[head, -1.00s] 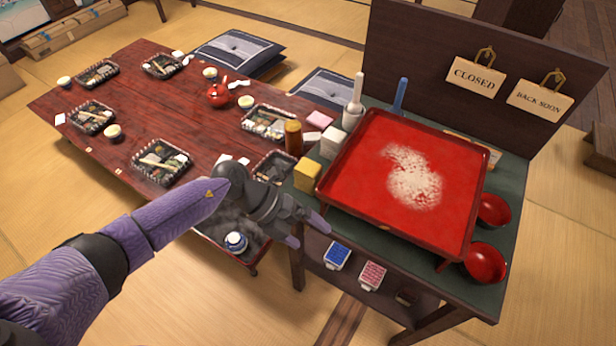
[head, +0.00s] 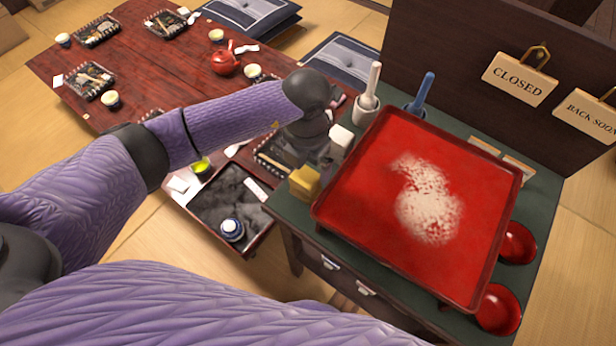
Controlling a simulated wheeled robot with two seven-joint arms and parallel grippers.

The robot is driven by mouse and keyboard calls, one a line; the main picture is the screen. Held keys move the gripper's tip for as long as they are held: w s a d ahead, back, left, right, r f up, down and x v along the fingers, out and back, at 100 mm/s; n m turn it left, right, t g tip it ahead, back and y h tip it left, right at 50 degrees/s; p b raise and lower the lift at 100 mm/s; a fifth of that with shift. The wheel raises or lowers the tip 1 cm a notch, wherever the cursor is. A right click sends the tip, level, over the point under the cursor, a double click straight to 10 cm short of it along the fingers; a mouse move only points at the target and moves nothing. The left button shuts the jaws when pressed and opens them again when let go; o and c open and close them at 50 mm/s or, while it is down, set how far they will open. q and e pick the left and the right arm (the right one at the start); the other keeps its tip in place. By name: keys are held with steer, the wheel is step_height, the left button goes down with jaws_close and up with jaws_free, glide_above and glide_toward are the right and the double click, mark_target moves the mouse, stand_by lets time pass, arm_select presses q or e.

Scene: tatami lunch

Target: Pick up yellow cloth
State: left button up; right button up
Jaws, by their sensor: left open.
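The yellow cloth (head: 304,182) looks like a small folded yellow block. It sits at the left edge of the green-topped stand (head: 283,209), beside the large red tray. My left gripper (head: 314,156) points down just behind the cloth, near a white cube (head: 341,140). It is open, and its fingers are partly lost among the things there, so contact with the cloth cannot be told. The cloth's top and front show. My right gripper is not in view.
The red tray (head: 375,131) with white powder fills most of the stand. Two red bowls (head: 517,243) are at its right. A mortar with a pestle (head: 366,106) stands behind. The low red table (head: 150,70) holds lunch trays, cups and a red teapot (head: 225,62).

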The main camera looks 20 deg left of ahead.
mark_target(305, 176)
arm_select(q)
step_height(305, 176, down, 7)
steer(key=shift+s+a+r+b, duration=0.1)
steer(key=shift+a+b, duration=0.05)
steer(key=shift+b, duration=0.95)
steer(key=shift+f, duration=0.2)
steer(key=shift+r, duration=0.1)
steer(key=shift+c, duration=0.4)
steer(key=c, duration=1)
steer(key=shift+o, duration=0.2)
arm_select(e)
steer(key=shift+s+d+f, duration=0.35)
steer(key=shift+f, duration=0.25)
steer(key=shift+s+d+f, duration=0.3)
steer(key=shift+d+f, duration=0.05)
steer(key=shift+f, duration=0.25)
